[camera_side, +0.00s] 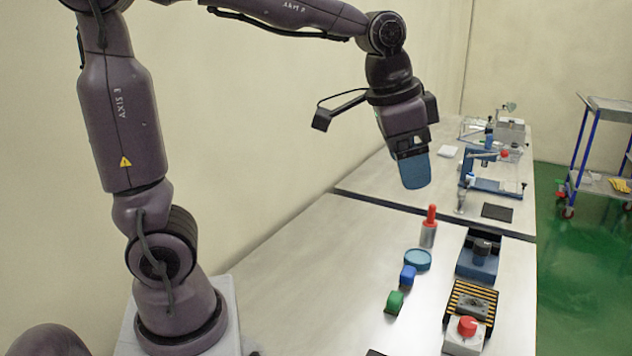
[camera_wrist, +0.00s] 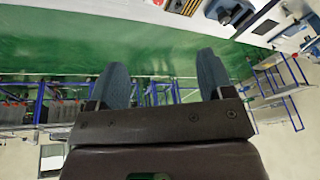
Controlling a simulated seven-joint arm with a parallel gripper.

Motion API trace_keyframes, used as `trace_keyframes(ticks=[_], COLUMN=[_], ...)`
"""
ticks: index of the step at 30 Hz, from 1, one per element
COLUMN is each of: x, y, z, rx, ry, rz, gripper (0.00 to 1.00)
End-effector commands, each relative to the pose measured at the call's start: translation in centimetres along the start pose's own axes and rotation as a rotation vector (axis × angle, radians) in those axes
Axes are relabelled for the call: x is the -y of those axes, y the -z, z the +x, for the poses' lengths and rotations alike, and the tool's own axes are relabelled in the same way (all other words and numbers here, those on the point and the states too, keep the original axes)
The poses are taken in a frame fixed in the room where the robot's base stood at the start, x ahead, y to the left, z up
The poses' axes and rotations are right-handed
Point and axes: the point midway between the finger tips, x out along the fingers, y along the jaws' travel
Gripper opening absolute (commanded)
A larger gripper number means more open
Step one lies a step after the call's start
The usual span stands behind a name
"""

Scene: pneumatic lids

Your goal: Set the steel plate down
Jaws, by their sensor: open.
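My gripper (camera_side: 414,170) is raised high above the far part of the near table, with its blue fingers pointing down. In the wrist view my gripper (camera_wrist: 163,75) has its two blue fingers wide apart, with nothing between them. A dark grey metal piece (camera_side: 474,304) lies on the black-and-yellow striped pad (camera_side: 452,308) at the table's right side. It may be the steel plate, but I cannot tell for sure. My gripper is well above and to the left of it, not touching it.
Near the pad are a blue fixture (camera_side: 478,268) with a black knob, and a red button (camera_side: 467,326) on a grey box. A red-topped cylinder (camera_side: 429,232), a teal round lid (camera_side: 418,260), a blue block (camera_side: 408,276) and a green block (camera_side: 395,302) stand left. The table's left part is clear.

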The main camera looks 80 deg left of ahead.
Motion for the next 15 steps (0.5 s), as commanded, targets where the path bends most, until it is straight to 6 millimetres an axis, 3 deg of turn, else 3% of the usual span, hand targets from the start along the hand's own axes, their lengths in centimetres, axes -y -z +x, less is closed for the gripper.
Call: trace_keyframes(ticks=[3, 7, 10, 15], x=[-1.6, -3.0, -3.7, -4.2], y=[-4.5, -8.6, -10.7, -12.4], z=[-2.2, -2.9, -2.8, -2.5], rx=[-0.065, -0.119, -0.150, -0.173], ry=[0.014, 0.020, 0.021, 0.021], rz=[-0.093, -0.183, -0.233, -0.272], gripper=[0.74, 0.74, 0.74, 0.74])
